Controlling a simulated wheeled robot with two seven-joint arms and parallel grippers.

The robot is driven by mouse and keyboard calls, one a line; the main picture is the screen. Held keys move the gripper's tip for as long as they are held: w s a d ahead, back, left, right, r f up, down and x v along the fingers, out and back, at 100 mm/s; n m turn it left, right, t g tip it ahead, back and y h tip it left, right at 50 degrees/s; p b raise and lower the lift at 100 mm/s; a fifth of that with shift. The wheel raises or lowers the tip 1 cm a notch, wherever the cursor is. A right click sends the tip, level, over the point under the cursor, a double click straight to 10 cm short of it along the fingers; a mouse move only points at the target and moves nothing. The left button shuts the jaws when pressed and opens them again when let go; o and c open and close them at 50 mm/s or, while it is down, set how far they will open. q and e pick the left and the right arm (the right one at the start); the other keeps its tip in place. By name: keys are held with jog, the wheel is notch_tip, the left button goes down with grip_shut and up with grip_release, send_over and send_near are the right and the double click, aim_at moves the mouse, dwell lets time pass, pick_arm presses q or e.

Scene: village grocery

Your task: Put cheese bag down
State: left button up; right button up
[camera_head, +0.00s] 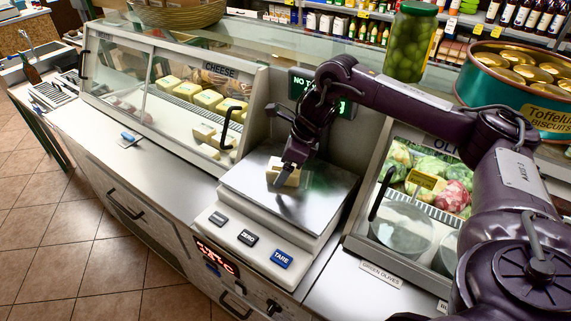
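A small cream-coloured cheese bag (283,175) is at the silver weighing plate (325,203) of the counter scale, near the plate's upper left part. My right arm comes in from the right, and its gripper (286,170) points down at the bag. A dark finger lies across the bag's near face, and the gripper looks shut on it; the other finger is mostly hidden. I cannot tell whether the bag rests on the plate or hangs just above it. My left gripper is not in view.
A glass cheese case (185,82) with yellow blocks stands left of the scale. The scale's display (308,88) is partly behind my arm. An olive case (420,185) stands at the right, with an olive jar (409,42) and a biscuit tin (525,88) above. The rest of the plate is clear.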

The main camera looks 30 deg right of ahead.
aim_at(303, 176)
jog(key=v, duration=0.5)
jog(key=shift+d+r+b, duration=0.1)
jog(key=shift+r+b, duration=0.3)
jog(key=p+v, duration=0.3)
jog(key=v, duration=0.2)
jog(key=shift+r, duration=0.15)
jog(key=shift+s+d+r+p, duration=0.15)
jog(key=shift+s+r+p, duration=0.2)
jog(key=shift+r, duration=0.1)
